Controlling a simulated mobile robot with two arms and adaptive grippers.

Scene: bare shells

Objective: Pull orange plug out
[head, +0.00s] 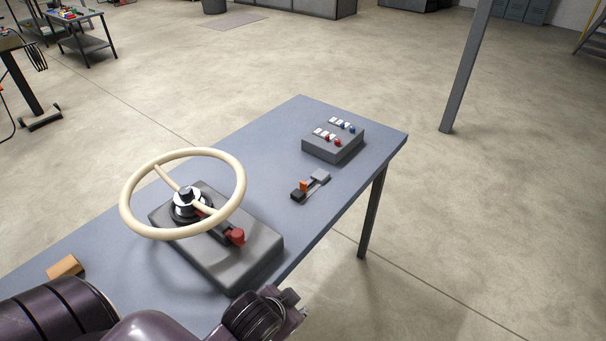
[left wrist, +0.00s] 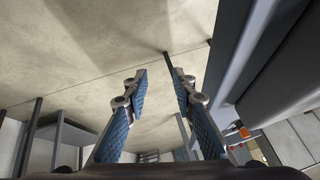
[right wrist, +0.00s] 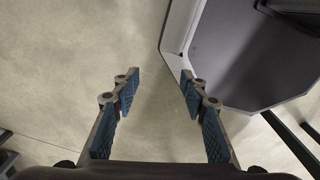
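The orange plug (head: 304,186) stands upright on a small black and grey fixture (head: 318,178) near the right edge of the blue-grey table. A small orange patch, likely the plug, shows past the table edge in the left wrist view (left wrist: 244,132). My left gripper (left wrist: 156,75) is open with nothing between its fingers. In the head view its wrist end shows at the bottom, beside the table's near edge and apart from the plug. My right gripper (right wrist: 160,78) is open and empty over bare floor; it is outside the head view.
A cream steering wheel (head: 241,190) on a grey base with a red-knobbed lever (head: 235,237) stands nearer than the plug. A grey switch box (head: 334,146) stands behind it. A tan block (head: 66,267) lies at the left. Floor right of the table is clear up to a post (head: 467,70).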

